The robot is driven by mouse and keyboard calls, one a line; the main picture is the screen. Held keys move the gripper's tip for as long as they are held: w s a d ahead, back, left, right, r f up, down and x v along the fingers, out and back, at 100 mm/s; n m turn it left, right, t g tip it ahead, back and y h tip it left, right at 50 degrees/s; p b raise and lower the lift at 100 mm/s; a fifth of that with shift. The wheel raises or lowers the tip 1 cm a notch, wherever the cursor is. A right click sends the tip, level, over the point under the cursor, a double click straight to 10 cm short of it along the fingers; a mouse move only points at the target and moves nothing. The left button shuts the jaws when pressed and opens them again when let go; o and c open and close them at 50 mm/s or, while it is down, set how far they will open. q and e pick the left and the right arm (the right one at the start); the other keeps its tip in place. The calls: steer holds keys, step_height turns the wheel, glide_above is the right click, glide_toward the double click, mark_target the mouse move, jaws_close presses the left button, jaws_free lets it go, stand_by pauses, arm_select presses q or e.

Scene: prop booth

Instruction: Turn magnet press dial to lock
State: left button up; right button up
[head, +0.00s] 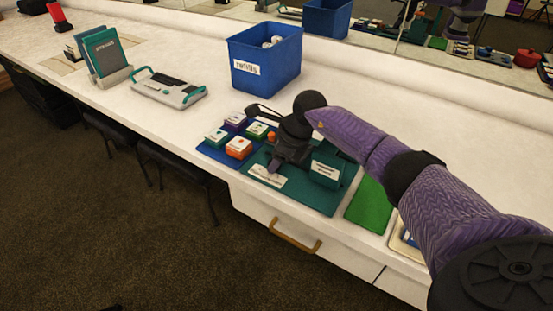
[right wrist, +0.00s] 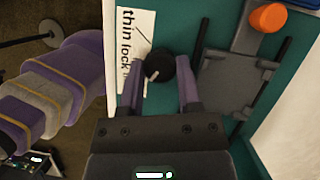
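The magnet press (right wrist: 232,80) is a grey frame with dark rails and an orange knob (right wrist: 268,18), on a teal board (head: 315,203). Its black round dial (right wrist: 160,68) has a pale pointer line and sits beside a white label (right wrist: 128,40) reading "thin" and "lock". The label also shows in the head view (head: 267,176). My right gripper (right wrist: 162,66) has one finger on each side of the dial, close against it. In the head view my right gripper (head: 277,163) hides the dial and much of the press. My left gripper is not in view.
Several small labelled boxes (head: 238,148) stand on a blue mat left of the board. A blue refills bin (head: 264,58) stands behind. A green mat (head: 369,205) lies to the right. A teal and white device (head: 168,88) is farther left. The counter's front edge is close.

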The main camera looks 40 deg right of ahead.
jaws_close()
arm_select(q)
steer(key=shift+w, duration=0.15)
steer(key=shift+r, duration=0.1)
